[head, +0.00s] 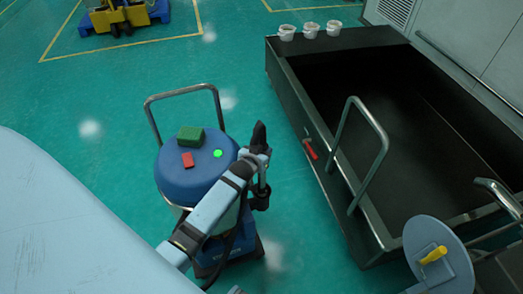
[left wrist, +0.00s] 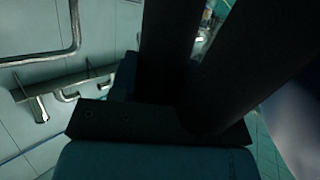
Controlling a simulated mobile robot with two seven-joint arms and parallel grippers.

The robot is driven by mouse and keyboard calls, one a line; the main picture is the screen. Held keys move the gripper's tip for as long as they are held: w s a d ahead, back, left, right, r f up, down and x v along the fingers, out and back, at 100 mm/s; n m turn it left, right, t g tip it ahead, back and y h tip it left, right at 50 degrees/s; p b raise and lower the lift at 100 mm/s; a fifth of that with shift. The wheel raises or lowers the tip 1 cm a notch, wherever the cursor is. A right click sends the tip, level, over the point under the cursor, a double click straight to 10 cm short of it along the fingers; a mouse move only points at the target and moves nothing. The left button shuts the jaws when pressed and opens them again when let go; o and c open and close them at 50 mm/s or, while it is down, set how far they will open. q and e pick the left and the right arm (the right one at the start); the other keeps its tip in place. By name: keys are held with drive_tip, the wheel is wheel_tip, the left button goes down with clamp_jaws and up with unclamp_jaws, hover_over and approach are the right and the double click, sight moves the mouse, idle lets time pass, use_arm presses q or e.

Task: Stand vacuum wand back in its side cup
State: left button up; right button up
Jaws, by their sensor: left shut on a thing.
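The vacuum (head: 197,180) stands on the green floor, with a blue round lid and a metal push handle. My left gripper (head: 258,160) is at its right side, shut on the dark vacuum wand (head: 259,136). The wand looks close to upright. A dark part (head: 260,200) shows just below the gripper; I cannot tell whether it is the wand's lower end or the side cup. My arm covers part of the vacuum's front. In the left wrist view, dark bars fill the middle, and the grip itself is not clear. My right gripper is not in view.
A green block (head: 190,134) and a red piece (head: 187,160) sit on the lid. A large dark open-topped bin (head: 290,95) with a metal rail stands to the right. Several white cups (head: 310,31) stand on its far ledge. A grey disc (head: 425,235) with a yellow handle is at lower right.

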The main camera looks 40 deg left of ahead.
use_arm(q)
drive_tip(key=shift+f, duration=0.25)
idle(0.4)
drive_tip(key=o, duration=1)
drive_tip(key=v, duration=1.4)
drive_tip(key=shift+p, duration=0.35)
